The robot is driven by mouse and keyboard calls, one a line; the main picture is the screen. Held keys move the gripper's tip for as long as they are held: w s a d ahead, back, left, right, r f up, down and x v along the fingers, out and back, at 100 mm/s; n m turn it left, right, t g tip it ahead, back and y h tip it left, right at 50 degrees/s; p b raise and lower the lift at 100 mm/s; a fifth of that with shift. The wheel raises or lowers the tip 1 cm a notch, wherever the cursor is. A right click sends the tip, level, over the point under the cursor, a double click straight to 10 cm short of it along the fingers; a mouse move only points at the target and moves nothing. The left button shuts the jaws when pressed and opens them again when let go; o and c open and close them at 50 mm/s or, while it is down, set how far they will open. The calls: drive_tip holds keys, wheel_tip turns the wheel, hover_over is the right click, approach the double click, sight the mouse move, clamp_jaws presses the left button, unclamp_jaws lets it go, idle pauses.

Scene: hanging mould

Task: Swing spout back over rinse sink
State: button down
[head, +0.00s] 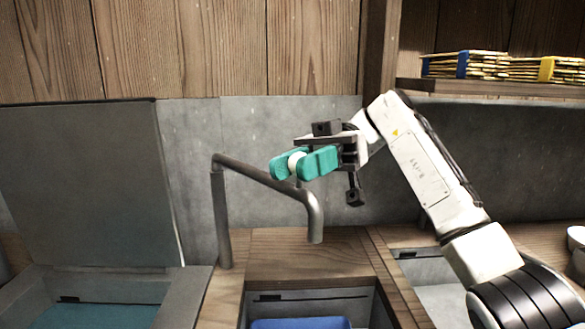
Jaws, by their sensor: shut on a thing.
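The grey metal spout (262,178) runs from an upright post at the left and bends down at its right end. Its mouth is above the wooden board behind the middle basin (312,290), as seen from here. A white round knob (296,162) sits above the spout, with a short stem below it. My gripper (300,163) has teal fingers and is shut on this knob from the right. Part of the knob is hidden by the fingers. I cannot tell which basin is the rinse sink.
A left basin (190,292) holds teal liquid, with a large grey lid (85,180) standing open behind it. The middle basin has a blue thing (300,323) in it. A right basin (432,278) is partly behind my arm. Bundles (500,66) lie on a shelf; white bowls (577,240) stand far right.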

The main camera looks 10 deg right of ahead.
drive_tip(key=c, duration=0.9)
unclamp_jaws()
drive_tip(key=shift+o, duration=0.2)
drive_tip(key=shift+a, duration=0.15)
